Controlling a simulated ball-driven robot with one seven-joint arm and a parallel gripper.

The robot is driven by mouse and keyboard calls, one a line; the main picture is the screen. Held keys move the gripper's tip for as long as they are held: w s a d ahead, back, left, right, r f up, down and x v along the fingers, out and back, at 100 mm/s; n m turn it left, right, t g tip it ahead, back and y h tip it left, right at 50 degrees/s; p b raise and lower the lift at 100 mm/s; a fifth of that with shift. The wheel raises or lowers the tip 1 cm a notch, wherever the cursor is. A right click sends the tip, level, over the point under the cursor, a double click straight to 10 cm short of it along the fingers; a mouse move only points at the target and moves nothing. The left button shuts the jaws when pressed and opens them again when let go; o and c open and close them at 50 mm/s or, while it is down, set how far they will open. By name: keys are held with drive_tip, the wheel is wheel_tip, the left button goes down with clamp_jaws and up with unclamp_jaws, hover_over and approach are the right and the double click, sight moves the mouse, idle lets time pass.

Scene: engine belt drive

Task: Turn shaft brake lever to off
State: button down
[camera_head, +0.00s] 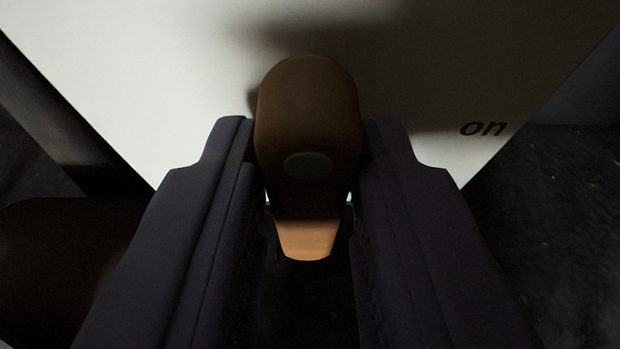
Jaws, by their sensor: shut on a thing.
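The shaft brake lever (308,110) is a brown, rounded bar with a paler round spot on its face. It stands in the middle of the view, and its lower end shows lighter orange-tan. My gripper (308,150) is shut on the lever, with one dark finger on its left side and one on its right. The lever lies in front of a white panel (160,80). The word "on" is printed on the panel to the right of the lever. No "off" label shows, and the fingers hide part of the lever's sides.
A dark brown rounded shape (60,260) lies at the lower left, partly cut off by the frame. A dark bar runs along the panel's left edge. Dark, rough ground (560,210) shows at the right, beyond the panel's edge.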

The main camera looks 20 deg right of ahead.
drive_tip(key=shift+s+a+f, duration=0.1)
drive_tip(key=shift+f, duration=0.05)
drive_tip(key=c, duration=1)
unclamp_jaws()
drive_tip(key=p+v, duration=0.3)
drive_tip(key=v, duration=0.4)
drive_tip(key=shift+s+r+p, duration=0.2)
drive_tip(key=shift+s+p, duration=0.15)
drive_tip(key=shift+a, duration=0.1)
